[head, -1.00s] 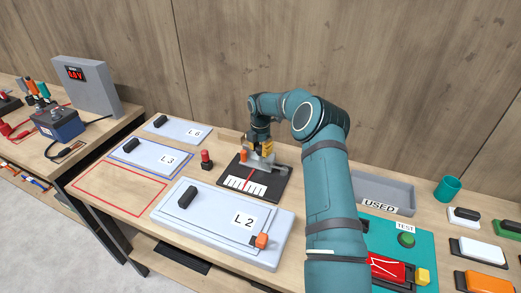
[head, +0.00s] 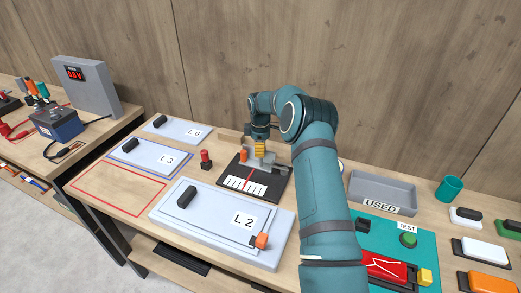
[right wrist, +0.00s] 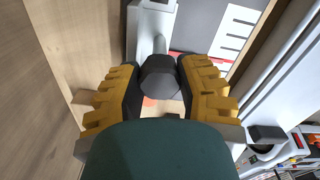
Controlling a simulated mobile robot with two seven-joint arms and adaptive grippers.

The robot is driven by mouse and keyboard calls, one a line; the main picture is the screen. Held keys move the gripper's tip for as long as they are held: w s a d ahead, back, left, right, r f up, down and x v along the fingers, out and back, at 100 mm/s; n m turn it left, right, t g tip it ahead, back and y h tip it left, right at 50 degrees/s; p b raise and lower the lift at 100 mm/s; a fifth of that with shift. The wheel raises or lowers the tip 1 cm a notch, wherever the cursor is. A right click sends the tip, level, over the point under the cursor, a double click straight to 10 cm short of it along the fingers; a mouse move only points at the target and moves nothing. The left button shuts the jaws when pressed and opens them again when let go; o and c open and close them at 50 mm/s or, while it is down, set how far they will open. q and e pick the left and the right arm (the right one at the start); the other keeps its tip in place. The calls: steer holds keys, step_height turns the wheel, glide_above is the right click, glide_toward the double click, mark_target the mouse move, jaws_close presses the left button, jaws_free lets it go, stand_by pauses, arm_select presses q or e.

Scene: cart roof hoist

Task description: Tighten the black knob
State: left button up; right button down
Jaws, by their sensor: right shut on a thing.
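The black knob (right wrist: 160,76) shows in the right wrist view on the end of a light grey metal stem. My right gripper (right wrist: 158,88) has its yellow, black-padded fingers closed on either side of it. In the head view my right gripper (head: 260,149) is at the back of a black-based fixture (head: 270,183) with a white scale, a red line and an orange part (head: 243,156). The knob is hidden there behind the fingers. My left gripper is not in view.
A grey panel marked L2 (head: 215,225) lies in front of the fixture, and a red-topped button (head: 205,158) stands left of it. A grey USED tray (head: 382,188) and a teal test board (head: 425,243) are to the right. A red outlined area (head: 100,192) is empty.

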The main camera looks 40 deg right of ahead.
steer(key=m, duration=0.7)
steer(key=shift+a+f, duration=0.1)
steer(key=m, duration=0.6)
steer(key=shift+w+m, duration=0.1)
steer(key=shift+m, duration=0.2)
steer(key=m, duration=0.6)
steer(key=shift+r, duration=0.2)
steer(key=m, duration=0.6)
steer(key=shift+d+m, duration=0.25)
steer(key=shift+m, duration=0.15)
steer(key=shift+p, duration=0.3)
steer(key=c, duration=0.5)
jaws_free()
